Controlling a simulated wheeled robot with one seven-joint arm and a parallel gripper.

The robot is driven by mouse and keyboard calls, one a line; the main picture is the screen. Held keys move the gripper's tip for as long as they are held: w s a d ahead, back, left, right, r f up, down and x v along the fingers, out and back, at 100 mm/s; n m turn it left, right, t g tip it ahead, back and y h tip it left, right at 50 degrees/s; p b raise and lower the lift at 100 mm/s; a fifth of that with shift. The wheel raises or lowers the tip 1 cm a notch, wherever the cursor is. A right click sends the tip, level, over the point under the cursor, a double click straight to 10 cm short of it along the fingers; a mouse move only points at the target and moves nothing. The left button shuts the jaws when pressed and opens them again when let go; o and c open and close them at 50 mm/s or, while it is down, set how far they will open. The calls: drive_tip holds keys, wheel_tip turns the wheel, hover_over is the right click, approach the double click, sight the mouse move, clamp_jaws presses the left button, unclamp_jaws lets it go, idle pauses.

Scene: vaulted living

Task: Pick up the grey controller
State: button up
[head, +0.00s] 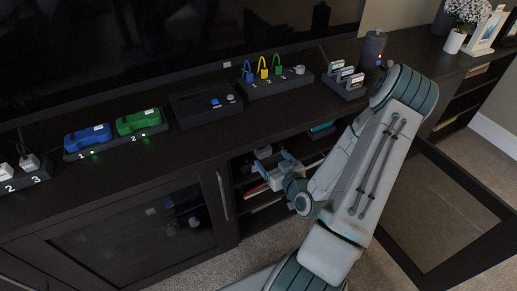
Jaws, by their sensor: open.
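My gripper (271,163) is at the front of an open shelf compartment in the dark cabinet, with its jaws apart. A small light-grey object (263,152) shows just beyond the fingertips; I cannot tell for certain whether it is the grey controller or whether the gripper touches it. No other grey controller is clearly seen. My arm hides the right part of the compartment.
A teal item (322,127) lies on an inner shelf. An open cabinet door (440,205) juts out right of my arm. The cabinet top holds blue (88,137) and green (138,121) devices, padlocks (263,68), a dark cylinder (373,48) and a flower vase (454,42).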

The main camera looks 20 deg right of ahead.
sight(263, 149)
drive_tip(key=shift+w+f+b, duration=0.3)
drive_tip(key=shift+w+b, duration=0.8)
drive_tip(key=shift+b, duration=0.8)
drive_tip(key=shift+w+f+b, duration=0.25)
drive_tip(key=shift+w+b, duration=0.8)
drive_tip(key=shift+b, duration=0.85)
drive_tip(key=shift+w+r, duration=0.1)
drive_tip(key=shift+w, duration=0.35)
drive_tip(key=w+b, duration=0.1)
drive_tip(key=w, duration=0.1)
drive_tip(key=w+b, duration=0.1)
drive_tip(key=w, duration=0.1)
drive_tip(key=shift+w+f, duration=0.2)
drive_tip(key=shift+w, duration=0.1)
drive_tip(key=c, duration=1.2)
